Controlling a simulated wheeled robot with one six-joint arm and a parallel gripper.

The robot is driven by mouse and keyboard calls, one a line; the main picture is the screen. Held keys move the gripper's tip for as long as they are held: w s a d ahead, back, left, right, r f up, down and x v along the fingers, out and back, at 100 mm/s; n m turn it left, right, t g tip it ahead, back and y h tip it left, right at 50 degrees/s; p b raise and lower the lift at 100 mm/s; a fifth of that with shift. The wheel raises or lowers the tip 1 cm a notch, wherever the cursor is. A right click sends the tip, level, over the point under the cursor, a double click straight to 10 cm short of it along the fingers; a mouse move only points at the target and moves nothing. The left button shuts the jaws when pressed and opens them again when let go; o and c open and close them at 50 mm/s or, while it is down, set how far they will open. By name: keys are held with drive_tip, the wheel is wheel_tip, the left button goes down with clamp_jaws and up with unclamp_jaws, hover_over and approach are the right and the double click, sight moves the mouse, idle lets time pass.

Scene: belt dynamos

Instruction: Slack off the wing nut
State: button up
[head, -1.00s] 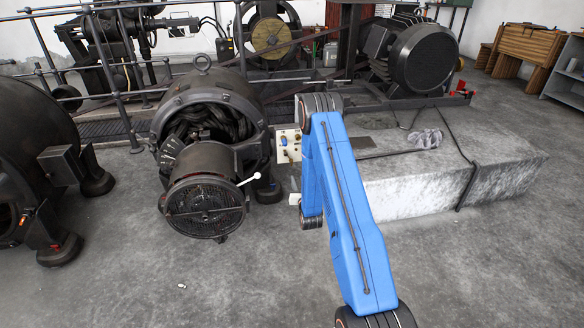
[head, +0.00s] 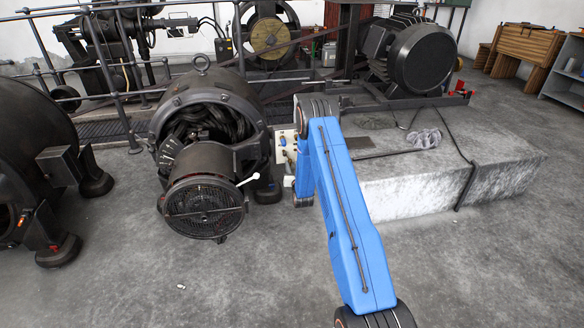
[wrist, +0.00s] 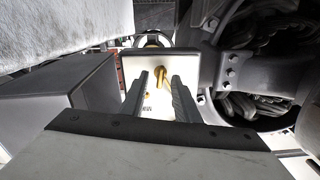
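The brass wing nut (wrist: 160,76) stands on a pale panel (wrist: 131,66) in the wrist view. My gripper (wrist: 159,84) is open, its two dark fingers pointing at the panel with the wing nut in the gap between their tips. I cannot tell whether either finger touches it. In the head view the pale panel (head: 286,143), with small brass parts, is on the right side of the dark dynamo (head: 209,115). My blue arm hides my gripper there.
A white-tipped lever (head: 248,179) sticks out of the dynamo beside the panel. A pale stone block (head: 420,185) lies to the right of my arm. A grey box (wrist: 70,85) is close left of my fingers in the wrist view. The front floor is mostly clear.

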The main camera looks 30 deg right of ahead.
clamp_jaws()
drive_tip(key=shift+n, duration=0.8)
unclamp_jaws()
